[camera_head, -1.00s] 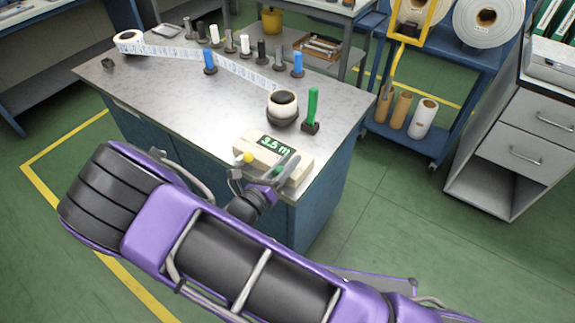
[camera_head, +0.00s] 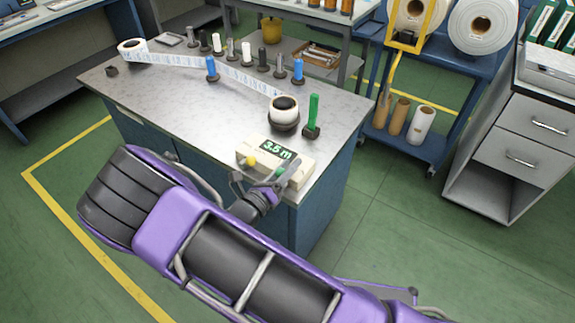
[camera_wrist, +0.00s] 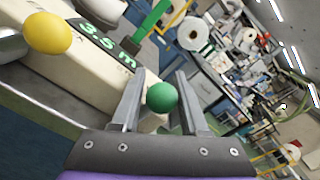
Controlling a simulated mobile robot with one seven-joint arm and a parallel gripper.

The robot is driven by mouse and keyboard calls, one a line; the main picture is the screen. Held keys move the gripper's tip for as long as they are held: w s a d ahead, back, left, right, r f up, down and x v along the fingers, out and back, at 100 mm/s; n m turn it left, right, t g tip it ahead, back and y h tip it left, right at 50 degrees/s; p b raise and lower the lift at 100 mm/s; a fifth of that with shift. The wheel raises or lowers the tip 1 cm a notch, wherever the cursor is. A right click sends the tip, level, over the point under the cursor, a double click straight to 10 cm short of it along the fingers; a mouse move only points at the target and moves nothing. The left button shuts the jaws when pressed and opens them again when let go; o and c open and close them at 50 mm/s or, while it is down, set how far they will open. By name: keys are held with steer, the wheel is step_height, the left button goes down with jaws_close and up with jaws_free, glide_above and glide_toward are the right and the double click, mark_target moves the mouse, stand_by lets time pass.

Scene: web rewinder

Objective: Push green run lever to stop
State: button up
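The counter box (camera_head: 305,174) is cream with a green "3.5 m" display (camera_head: 277,149) and sits at the bench's near corner. A green ball knob (camera_head: 280,172) is on its near side; it also shows in the wrist view (camera_wrist: 162,97). A yellow ball knob (camera_head: 250,161) is to its left, and also in the wrist view (camera_wrist: 47,33). My gripper (camera_wrist: 160,95) is open, with one finger on each side of the green knob in the wrist view. Contact cannot be told. The green knob's stem is hidden. A green upright post (camera_head: 314,112) stands behind the box.
The grey bench top (camera_head: 200,110) carries a white roll (camera_head: 284,105) with a printed web running to a roll (camera_head: 131,47) at the far left. Several blue, white and black posts stand along the back. A blue cart (camera_head: 432,150) and drawer cabinet (camera_head: 520,150) are at right.

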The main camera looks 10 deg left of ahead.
steer(key=shift+o, duration=1)
steer(key=shift+a, duration=0.1)
steer(key=v, duration=1.7)
steer(key=shift+s+r, duration=0.15)
